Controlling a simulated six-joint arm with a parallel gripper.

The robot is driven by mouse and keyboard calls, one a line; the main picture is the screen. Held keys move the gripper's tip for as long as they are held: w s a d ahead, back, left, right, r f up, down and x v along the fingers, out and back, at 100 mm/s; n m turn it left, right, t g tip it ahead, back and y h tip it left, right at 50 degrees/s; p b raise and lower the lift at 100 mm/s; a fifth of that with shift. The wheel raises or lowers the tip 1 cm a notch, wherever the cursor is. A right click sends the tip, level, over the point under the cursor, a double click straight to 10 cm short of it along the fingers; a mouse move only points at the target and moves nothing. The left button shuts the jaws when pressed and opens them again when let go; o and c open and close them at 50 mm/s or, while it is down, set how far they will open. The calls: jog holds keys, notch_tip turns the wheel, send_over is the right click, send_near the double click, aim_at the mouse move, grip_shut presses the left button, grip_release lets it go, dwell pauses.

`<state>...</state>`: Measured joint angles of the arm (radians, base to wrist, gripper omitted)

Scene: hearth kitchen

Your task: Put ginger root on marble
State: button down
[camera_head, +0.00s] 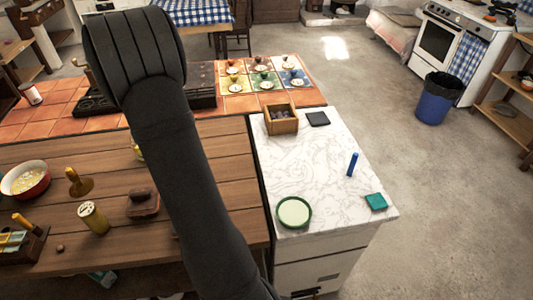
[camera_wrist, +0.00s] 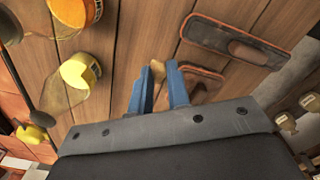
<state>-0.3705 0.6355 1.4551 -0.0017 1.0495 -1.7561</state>
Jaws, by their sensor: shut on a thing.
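My gripper (camera_wrist: 159,74) shows in the wrist view with its two blue fingers shut on a small tan piece, which looks like the ginger root (camera_wrist: 158,69). The fingers hide most of it. Brown wooden planks lie beyond the fingertips; I cannot tell how high the piece is above them. In the head view my arm crosses the wooden counter, and the gripper and ginger root are not seen. The white, grey-veined marble top (camera_head: 310,165) is to the right of the wooden counter.
On the marble stand a wooden box (camera_head: 281,120), a dark square (camera_head: 318,118), a blue upright object (camera_head: 352,164), a teal block (camera_head: 376,202) and a green-rimmed round dish (camera_head: 294,212). The marble's middle is clear.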

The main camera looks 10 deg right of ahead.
jog(key=s+d+m, duration=0.3)
jog(key=d+m, duration=0.8)
jog(key=d, duration=2.1)
jog(key=s+d+m, duration=1.3)
jog(key=s+d, duration=0.9)
jog(key=d, duration=0.1)
send_over(327, 190)
notch_tip(327, 190, down, 7)
jog(key=shift+s, duration=0.1)
jog(key=shift+f, duration=2)
